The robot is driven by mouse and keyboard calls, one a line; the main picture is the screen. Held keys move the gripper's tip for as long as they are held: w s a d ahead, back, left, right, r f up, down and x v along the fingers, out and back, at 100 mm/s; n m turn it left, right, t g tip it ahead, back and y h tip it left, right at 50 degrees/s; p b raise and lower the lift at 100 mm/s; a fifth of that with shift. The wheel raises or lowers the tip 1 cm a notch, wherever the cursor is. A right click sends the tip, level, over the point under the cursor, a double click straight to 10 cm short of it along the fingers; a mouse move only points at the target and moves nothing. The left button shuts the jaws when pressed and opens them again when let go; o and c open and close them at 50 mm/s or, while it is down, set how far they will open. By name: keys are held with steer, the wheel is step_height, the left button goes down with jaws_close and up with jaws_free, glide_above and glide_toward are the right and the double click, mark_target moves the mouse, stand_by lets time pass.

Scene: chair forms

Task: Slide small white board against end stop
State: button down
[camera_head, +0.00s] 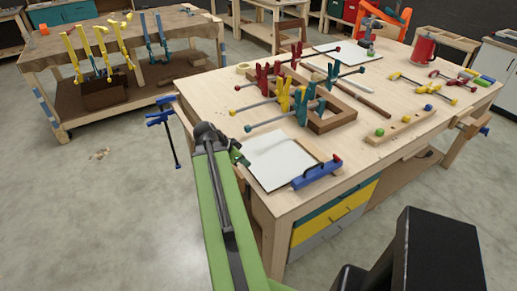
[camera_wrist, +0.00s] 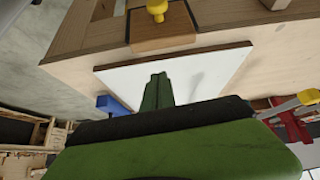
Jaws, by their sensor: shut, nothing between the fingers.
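The small white board (camera_head: 280,158) lies flat near the front left corner of the workbench, and it also shows in the wrist view (camera_wrist: 205,72). My gripper (camera_head: 240,156) is at the board's left edge in the head view. In the wrist view my gripper (camera_wrist: 158,90) is shut and empty, its green fingers together over or at the board's edge. I cannot tell whether they touch it. A wooden block with a yellow knob (camera_wrist: 160,42) stands beyond the board in the wrist view. I cannot tell whether it is the end stop.
A blue tool (camera_head: 317,174) lies by the board's near right side. Several clamps and a wooden frame (camera_head: 335,121) stand behind the board. A wooden strip with coloured balls (camera_head: 403,128) lies to the right. Another bench (camera_head: 185,35) stands at the back left.

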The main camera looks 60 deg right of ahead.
mark_target(276, 161)
steer(key=f, duration=0.1)
steer(key=f+b, duration=0.1)
steer(key=shift+s+d+f+m, duration=0.3)
steer(key=shift+s+d+f, duration=0.05)
steer(key=shift+s+d, duration=0.2)
steer(key=shift+s, duration=0.05)
steer(key=shift+d+r, duration=0.1)
steer(key=shift+d, duration=0.05)
steer(key=shift+s+d, duration=0.1)
steer(key=shift+d, duration=0.15)
steer(key=s+d, duration=0.2)
steer(key=d, duration=0.1)
steer(key=s+d, duration=0.2)
steer(key=d, duration=0.1)
steer(key=s+d, duration=0.2)
steer(key=d, duration=0.1)
steer(key=shift+s+d, duration=0.1)
steer(key=shift+d, duration=0.1)
steer(key=shift+a+f+b, duration=0.15)
steer(key=shift+f+b, duration=0.55)
steer(key=shift+b, duration=0.1)
steer(key=shift+a+f, duration=0.1)
steer(key=shift+a, duration=0.2)
steer(key=shift+s, duration=0.1)
